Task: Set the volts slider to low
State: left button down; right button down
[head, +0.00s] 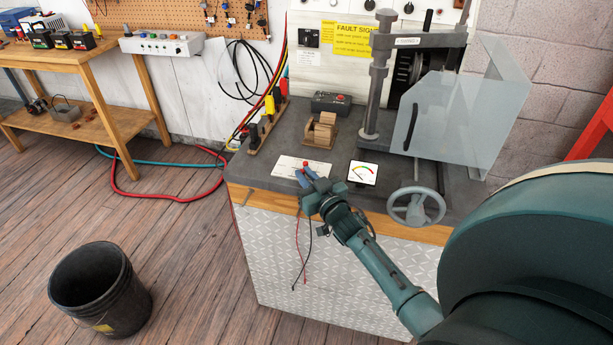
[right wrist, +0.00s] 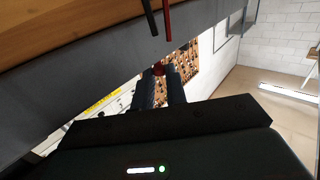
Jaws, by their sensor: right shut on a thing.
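The volts slider appears to be the white panel (head: 290,168) lying near the front edge of the grey bench top, with a small red knob (head: 306,163) at its right part. My right gripper (head: 307,174) reaches over the bench's front edge and is shut on the red knob. In the right wrist view the knob (right wrist: 158,68) shows between the fingertips (right wrist: 159,80). The panel's marks are too small to read, and the fingers hide part of it. My left gripper is not in view.
A gauge (head: 363,173) stands right of the gripper, with a grey handwheel (head: 417,207) beyond it. A wooden block (head: 321,131) and a dark box with a red button (head: 331,103) sit behind. Red and black leads (head: 302,262) hang at the bench front.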

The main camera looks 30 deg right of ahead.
aim_at(294, 183)
jog(key=shift+w+a+b, duration=0.55)
jog(key=shift+w+a, duration=0.55)
jog(key=shift+w, duration=0.15)
jog(key=c, duration=1.5)
grip_release()
jog(key=shift+w, duration=0.1)
jog(key=shift+o, duration=0.5)
jog(key=shift+s, duration=0.6)
jog(key=s+a, duration=0.1)
jog(key=s, duration=1.1)
